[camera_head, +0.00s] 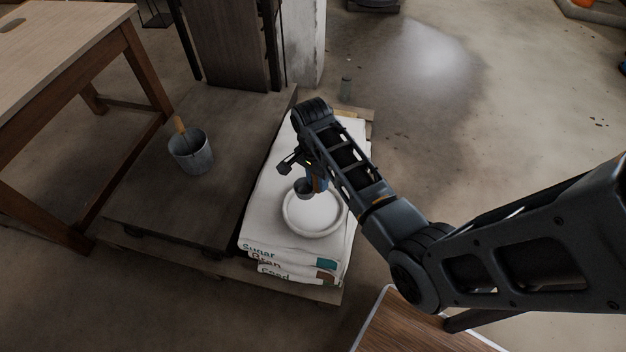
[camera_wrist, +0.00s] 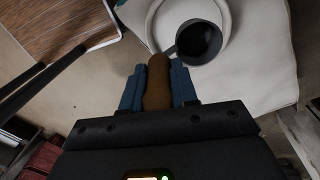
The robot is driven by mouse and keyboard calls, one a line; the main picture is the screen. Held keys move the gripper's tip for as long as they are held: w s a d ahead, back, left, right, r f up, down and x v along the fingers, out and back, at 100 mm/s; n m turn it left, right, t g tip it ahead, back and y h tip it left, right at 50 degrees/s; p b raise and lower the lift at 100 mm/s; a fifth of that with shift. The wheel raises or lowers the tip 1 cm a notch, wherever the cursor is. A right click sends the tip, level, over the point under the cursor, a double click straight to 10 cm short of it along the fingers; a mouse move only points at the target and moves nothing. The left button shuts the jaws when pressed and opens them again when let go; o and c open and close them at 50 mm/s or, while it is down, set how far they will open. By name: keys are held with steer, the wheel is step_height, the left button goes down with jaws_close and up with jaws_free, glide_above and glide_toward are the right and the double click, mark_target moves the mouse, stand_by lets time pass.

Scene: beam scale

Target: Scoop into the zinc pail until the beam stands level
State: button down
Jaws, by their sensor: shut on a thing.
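My gripper (camera_head: 317,180) is shut on the brown handle of a scoop (camera_head: 303,187), over a white basin (camera_head: 290,222) on a stack of sacks. In the wrist view, the handle lies between the blue fingers of my gripper (camera_wrist: 158,78). The scoop's grey round cup (camera_wrist: 198,40) is over the basin (camera_wrist: 235,45); its inside looks dark, with no white material visible. The basin holds white material. The zinc pail (camera_head: 191,154) stands upright to the left on a dark platform, a wooden piece at its rim; its contents cannot be made out. I cannot identify the beam.
The sacks (camera_head: 262,225), printed Sugar, Bran and Feed, lie beside the dark platform (camera_head: 190,205). A wooden table (camera_head: 75,40) stands at the left, a dark upright structure (camera_head: 225,40) at the back. Another wooden surface (camera_head: 410,325) is at the lower right. Floor is open at upper right.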

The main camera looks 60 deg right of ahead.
step_height(320, 180, down, 3)
steer(key=shift+f+b, duration=0.2)
steer(key=shift+b, duration=0.4)
step_height(320, 180, down, 9)
steer(key=b, duration=0.7)
steer(key=shift+r, duration=0.1)
steer(key=shift+t, duration=0.4)
step_height(320, 180, up, 8)
steer(key=p, duration=0.8)
steer(key=shift+r, duration=2.4)
